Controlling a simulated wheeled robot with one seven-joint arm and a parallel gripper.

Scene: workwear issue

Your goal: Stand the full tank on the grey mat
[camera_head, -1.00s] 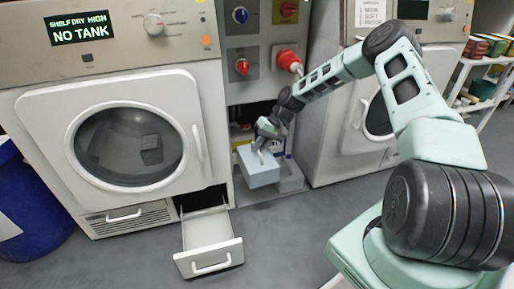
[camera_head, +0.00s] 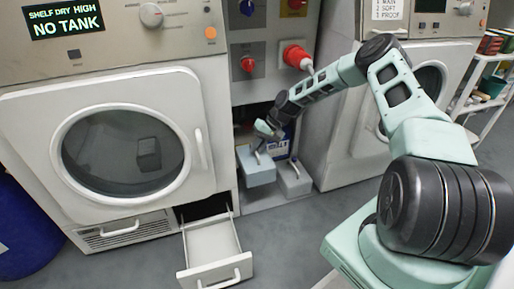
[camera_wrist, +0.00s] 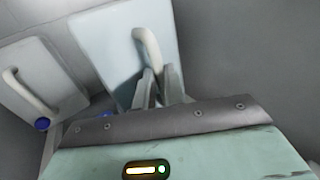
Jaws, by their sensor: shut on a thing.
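My gripper (camera_head: 265,140) is shut on the handle of a pale blue-grey box-shaped tank (camera_head: 258,174) in the alcove between the two machines. In the wrist view both fingers (camera_wrist: 160,88) close around the handle of this tank (camera_wrist: 105,48). A second, similar grey tank (camera_head: 295,181) stands just to its right; the wrist view shows it at left (camera_wrist: 38,78), with a blue cap. A flat grey surface (camera_head: 275,200) lies below the tanks; I cannot tell if it is the mat. Whether the held tank touches it, and its fill level, cannot be told.
The left dryer (camera_head: 175,110) reads "NO TANK". Its lower drawer (camera_head: 212,255) is pulled out and empty. A second machine (camera_head: 345,130) bounds the alcove at right. A blue bin (camera_head: 30,235) stands at far left.

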